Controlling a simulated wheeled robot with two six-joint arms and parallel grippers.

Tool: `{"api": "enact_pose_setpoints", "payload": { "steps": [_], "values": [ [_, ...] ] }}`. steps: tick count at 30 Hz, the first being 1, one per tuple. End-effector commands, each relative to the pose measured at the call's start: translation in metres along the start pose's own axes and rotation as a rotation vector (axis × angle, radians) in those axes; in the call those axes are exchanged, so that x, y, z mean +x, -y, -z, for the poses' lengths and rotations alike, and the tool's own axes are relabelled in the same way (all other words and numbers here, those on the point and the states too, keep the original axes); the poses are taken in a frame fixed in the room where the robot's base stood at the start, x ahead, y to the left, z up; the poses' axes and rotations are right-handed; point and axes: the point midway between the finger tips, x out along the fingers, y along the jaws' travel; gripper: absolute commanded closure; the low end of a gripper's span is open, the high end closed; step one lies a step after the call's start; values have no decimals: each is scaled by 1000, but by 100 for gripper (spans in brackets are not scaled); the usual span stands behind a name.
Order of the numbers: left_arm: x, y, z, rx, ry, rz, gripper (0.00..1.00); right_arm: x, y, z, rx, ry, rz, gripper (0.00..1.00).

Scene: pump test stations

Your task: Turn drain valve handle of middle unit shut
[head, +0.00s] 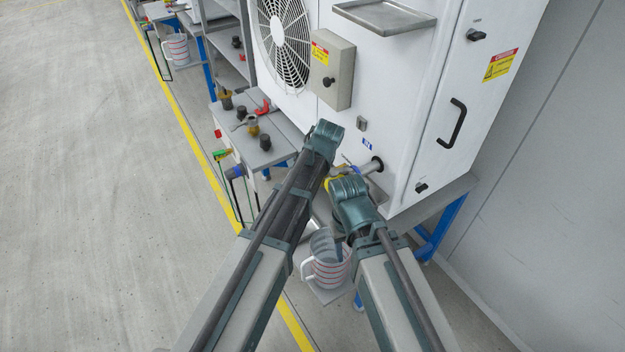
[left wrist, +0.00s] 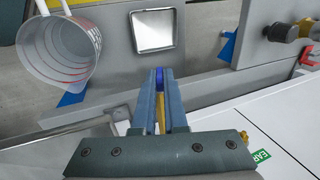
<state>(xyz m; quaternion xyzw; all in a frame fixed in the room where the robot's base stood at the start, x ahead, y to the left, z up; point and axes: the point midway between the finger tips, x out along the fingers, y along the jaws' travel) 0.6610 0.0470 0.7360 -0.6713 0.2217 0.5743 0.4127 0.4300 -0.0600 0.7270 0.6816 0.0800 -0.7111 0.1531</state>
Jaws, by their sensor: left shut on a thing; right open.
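The drain valve (head: 370,167) sticks out on a metal stub from the low side of the white unit, and a blue lever shows beside it. My left gripper (left wrist: 160,80) is shut with a blue piece, which looks like the valve handle, between its fingertips. A yellow strip shows between its fingers in the left wrist view. My left fingertips are hidden in the head view. My right gripper (head: 352,192) is open close in front of the valve, by a yellow part (head: 335,183); its fingertips are hard to see. A measuring jug (head: 328,262) stands below the valve.
The white unit (head: 405,110) has a fan grille, a grey switch box (head: 333,72) and a black door handle (head: 452,124). A grey side table (head: 262,150) with several knobs and fittings stands to the left. Open floor (head: 90,190) lies beyond the yellow line.

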Motion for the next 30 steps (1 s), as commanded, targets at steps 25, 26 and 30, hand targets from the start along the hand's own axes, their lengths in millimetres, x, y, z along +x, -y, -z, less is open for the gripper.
{"api": "enact_pose_setpoints", "payload": {
  "steps": [25,26,30],
  "values": [
    [0,-1,0,0,0,61,60,5,0,0,0,0,0,50],
    [0,-1,0,0,0,61,60,4,0,0,0,0,0,50],
    [-4,-1,0,0,0,61,60,1,0,0,0,0,0,50]
  ]
}}
